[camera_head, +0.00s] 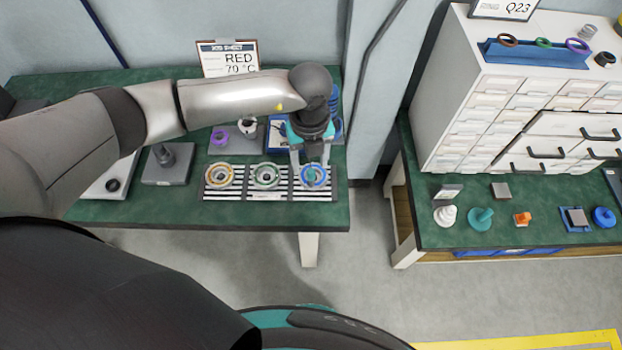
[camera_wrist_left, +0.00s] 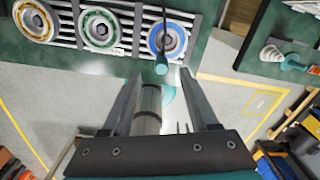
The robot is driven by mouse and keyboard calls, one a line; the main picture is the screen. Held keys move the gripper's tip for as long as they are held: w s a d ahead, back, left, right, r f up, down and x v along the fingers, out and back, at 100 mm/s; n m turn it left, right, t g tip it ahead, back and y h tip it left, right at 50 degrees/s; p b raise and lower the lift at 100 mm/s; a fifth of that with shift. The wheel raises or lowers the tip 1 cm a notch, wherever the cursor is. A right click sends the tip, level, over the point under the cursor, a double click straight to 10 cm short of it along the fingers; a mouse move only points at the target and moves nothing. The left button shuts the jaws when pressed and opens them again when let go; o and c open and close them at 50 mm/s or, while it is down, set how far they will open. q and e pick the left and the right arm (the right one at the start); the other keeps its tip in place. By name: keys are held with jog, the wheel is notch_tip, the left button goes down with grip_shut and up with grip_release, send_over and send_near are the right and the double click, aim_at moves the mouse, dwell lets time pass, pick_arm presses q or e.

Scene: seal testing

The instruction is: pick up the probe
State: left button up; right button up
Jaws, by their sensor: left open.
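My left gripper (camera_head: 310,160) is open and points down over the blue ring (camera_head: 314,176) at the right end of a black-and-white striped board (camera_head: 243,190). In the left wrist view the two fingers of the left gripper (camera_wrist_left: 161,75) are spread apart. A thin dark rod with a teal end (camera_wrist_left: 162,67), which looks like the probe, lies across the blue ring (camera_wrist_left: 166,38), just beyond the fingertips. The fingers appear apart from it. A grey cylinder (camera_wrist_left: 148,108) shows between the fingers; I cannot tell what it is. My right gripper is not in view.
An orange ring (camera_head: 219,176) and a green ring (camera_head: 266,176) sit left of the blue one. A grey block with a knob (camera_head: 167,165) stands farther left. A sign (camera_head: 228,58) stands at the back. A second table (camera_head: 460,235) with small parts is at the right, across a gap.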

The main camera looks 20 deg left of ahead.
aim_at(311, 171)
pick_arm(q)
notch_tip(311, 171, down, 5)
jog(key=shift+d+r, duration=0.1)
dwell(0.3)
grip_shut()
dwell(0.5)
